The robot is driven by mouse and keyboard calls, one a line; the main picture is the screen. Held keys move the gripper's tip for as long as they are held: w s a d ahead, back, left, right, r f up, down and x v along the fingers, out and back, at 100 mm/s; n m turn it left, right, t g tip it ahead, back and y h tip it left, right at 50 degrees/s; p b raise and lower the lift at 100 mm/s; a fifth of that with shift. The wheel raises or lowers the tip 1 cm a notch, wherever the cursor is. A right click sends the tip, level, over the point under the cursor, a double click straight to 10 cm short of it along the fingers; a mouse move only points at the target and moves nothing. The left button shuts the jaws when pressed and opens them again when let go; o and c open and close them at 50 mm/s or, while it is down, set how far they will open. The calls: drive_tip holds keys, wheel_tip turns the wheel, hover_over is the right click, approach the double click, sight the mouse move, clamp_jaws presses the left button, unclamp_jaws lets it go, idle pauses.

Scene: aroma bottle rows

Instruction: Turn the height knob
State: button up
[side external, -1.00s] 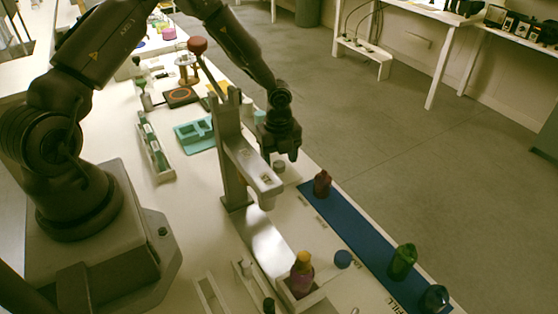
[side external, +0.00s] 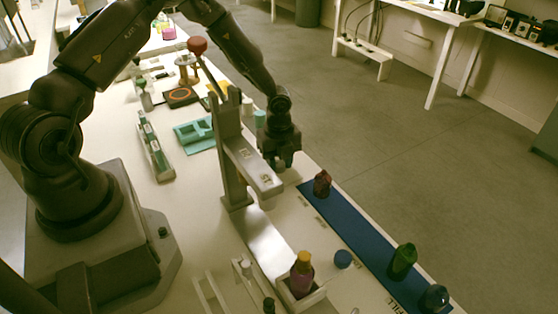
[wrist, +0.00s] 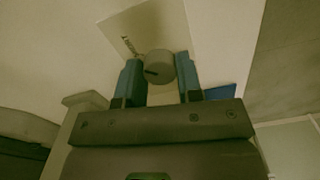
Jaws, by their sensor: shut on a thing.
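The height knob (wrist: 160,66) is a round grey dial with a dark pointer mark, on a pale plate with small lettering. In the wrist view it sits between the two blue fingers of my gripper (wrist: 159,80), which is shut on it. In the side view my gripper (side external: 281,163) points down behind the arm of the metal press (side external: 252,172), low over the white table. The knob is mostly hidden there by the fingers.
The press column and its red-balled lever (side external: 197,45) stand close to my gripper. A blue mat (side external: 355,233) holds red, green and dark bottles. A bottle with an orange cap (side external: 303,272) stands in a holder in front. A teal tray (side external: 192,136) lies behind the press.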

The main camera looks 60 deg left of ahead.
sight(279, 164)
drive_tip(key=n, duration=0.8)
drive_tip(key=shift+n, duration=0.4)
drive_tip(key=n, duration=0.8)
drive_tip(key=shift+r+n, duration=0.1)
drive_tip(key=shift+n, duration=0.5)
drive_tip(key=o, duration=0.9)
wheel_tip(279, 164, up, 13)
drive_tip(key=shift+f, duration=0.1)
